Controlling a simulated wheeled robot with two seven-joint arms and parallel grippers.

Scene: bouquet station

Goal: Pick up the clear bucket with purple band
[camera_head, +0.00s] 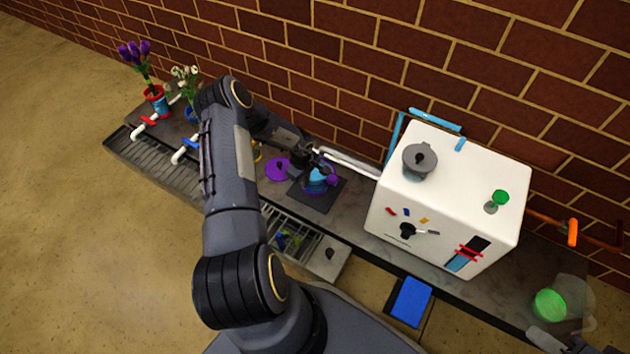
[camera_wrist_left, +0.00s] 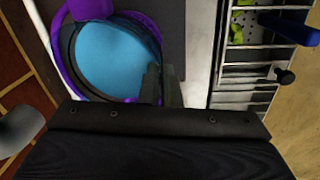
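The clear bucket with purple band (camera_head: 320,184) stands on a dark square mat (camera_head: 322,201) on the counter and holds blue contents. In the left wrist view the bucket (camera_wrist_left: 112,62) fills the upper left, seen from above, with its purple band and a purple handle piece around it. My left gripper (camera_head: 308,168) is down at the bucket. In the left wrist view its fingers (camera_wrist_left: 162,85) are close together at the bucket's right edge. I cannot tell whether they touch or clasp the wall.
A white box-shaped machine (camera_head: 455,195) with a grey pot on top stands right of the bucket. A purple lid-like disc (camera_head: 277,169) lies to its left. A slatted grate (camera_head: 290,240) is in front. Flower pots (camera_head: 157,99) stand at the far left. A brick wall runs behind.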

